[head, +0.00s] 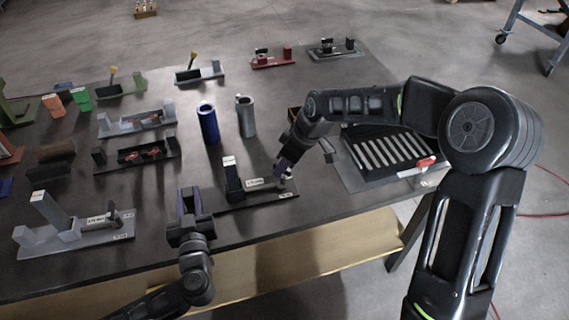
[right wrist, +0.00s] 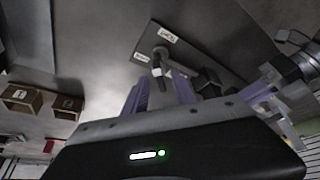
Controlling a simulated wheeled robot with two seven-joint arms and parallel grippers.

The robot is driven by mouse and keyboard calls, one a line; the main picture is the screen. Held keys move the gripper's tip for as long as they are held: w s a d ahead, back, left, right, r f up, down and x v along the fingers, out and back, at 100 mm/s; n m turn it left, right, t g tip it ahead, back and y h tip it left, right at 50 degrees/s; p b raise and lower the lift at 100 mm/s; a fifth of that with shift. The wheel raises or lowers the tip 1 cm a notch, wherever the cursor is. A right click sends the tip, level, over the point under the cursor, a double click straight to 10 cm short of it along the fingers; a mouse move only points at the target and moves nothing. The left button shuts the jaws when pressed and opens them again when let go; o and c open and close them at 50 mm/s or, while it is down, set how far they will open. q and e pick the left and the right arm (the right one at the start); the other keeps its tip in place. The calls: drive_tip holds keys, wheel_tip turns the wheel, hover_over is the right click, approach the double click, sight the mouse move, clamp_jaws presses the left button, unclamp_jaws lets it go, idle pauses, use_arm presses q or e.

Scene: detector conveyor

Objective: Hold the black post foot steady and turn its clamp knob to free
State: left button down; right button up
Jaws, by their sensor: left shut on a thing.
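The black post foot (head: 233,187) stands upright on its dark base plate (head: 252,200) near the table's front edge, with white labels. Its clamp knob (head: 287,182) is at the plate's right end; in the right wrist view the dark knob (right wrist: 160,66) shows between my fingers. My left gripper (head: 190,196) is shut at the left side of the post foot; its exact contact is hard to see. My right gripper (head: 282,172) points down over the knob. In the right wrist view its purple fingers (right wrist: 159,86) are apart, with gaps beside the knob.
A grey post foot (head: 70,232) stands at the left front. A blue cylinder (head: 208,124) and a grey cylinder (head: 246,116) stand behind the black one. A slotted tray (head: 352,178) lies to the right. Several coloured fixtures fill the back and left of the table.

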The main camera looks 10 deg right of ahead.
drive_tip(key=shift+r, duration=0.1)
drive_tip(key=v, duration=1.1)
drive_tip(key=shift+s+d+r, duration=0.15)
drive_tip(key=shift+s+r, duration=0.05)
drive_tip(key=shift+r, duration=0.15)
drive_tip(key=w+a+f+n+g, duration=0.1)
drive_tip(key=w+a+n, duration=0.15)
drive_tip(key=a, duration=0.55)
drive_tip(key=d+h, duration=0.1)
drive_tip(key=d+r+m+g+h, duration=0.1)
drive_tip(key=w+d+r+m+g+h, duration=0.1)
drive_tip(key=d, duration=0.1)
drive_tip(key=shift+d+m, duration=0.1)
drive_tip(key=shift+m, duration=0.15)
